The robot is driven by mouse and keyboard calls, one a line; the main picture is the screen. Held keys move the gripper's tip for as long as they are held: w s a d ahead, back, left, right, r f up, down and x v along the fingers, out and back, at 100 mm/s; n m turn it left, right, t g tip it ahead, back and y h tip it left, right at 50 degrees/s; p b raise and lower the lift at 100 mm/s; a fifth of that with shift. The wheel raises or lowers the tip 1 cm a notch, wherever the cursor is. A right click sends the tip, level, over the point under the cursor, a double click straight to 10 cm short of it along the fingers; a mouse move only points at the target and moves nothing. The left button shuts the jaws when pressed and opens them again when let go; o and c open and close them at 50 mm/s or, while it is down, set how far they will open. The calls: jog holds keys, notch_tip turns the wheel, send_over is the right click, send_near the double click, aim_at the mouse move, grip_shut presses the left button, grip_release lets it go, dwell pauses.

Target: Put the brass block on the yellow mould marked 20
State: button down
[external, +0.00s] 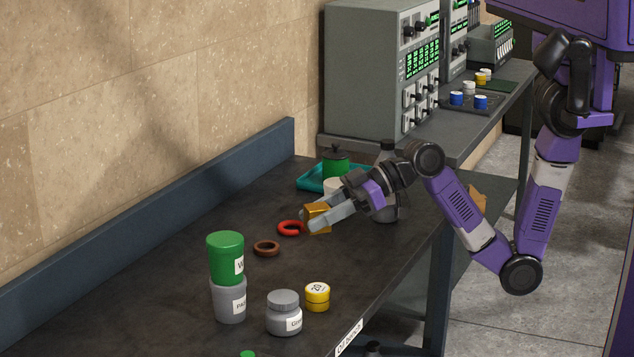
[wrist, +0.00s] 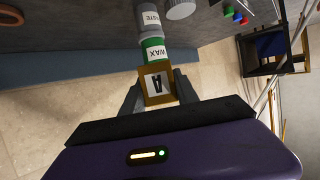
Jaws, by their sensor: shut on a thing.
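The brass block (external: 316,217) is held between the fingers of my gripper (external: 328,215), above the dark bench top. In the wrist view the brass block (wrist: 157,84) shows a white label with the letter A, between the fingers of my gripper (wrist: 158,92). The mould is not clearly visible in the wrist view.
A green tub (external: 225,258) stands on a grey tub (external: 230,302), left of the grey jar (external: 284,313). A red ring (external: 290,228) and a brown ring (external: 267,248) lie on the bench (external: 190,285). A teal tray (external: 312,179) is behind my gripper.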

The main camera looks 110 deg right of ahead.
aim_at(318, 288)
notch_tip(318, 288, down, 13)
jog(key=shift+r+b, duration=0.1)
jog(key=shift+b, duration=0.3)
jog(key=shift+f, duration=0.2)
jog(key=c, duration=0.9)
grip_release()
jog(key=shift+f, duration=0.1)
jog(key=shift+s+r, duration=0.1)
jog(key=shift+r, duration=0.15)
jog(key=v, duration=1.1)
jog(key=shift+s+r, duration=0.1)
jog(key=shift+s, duration=0.3)
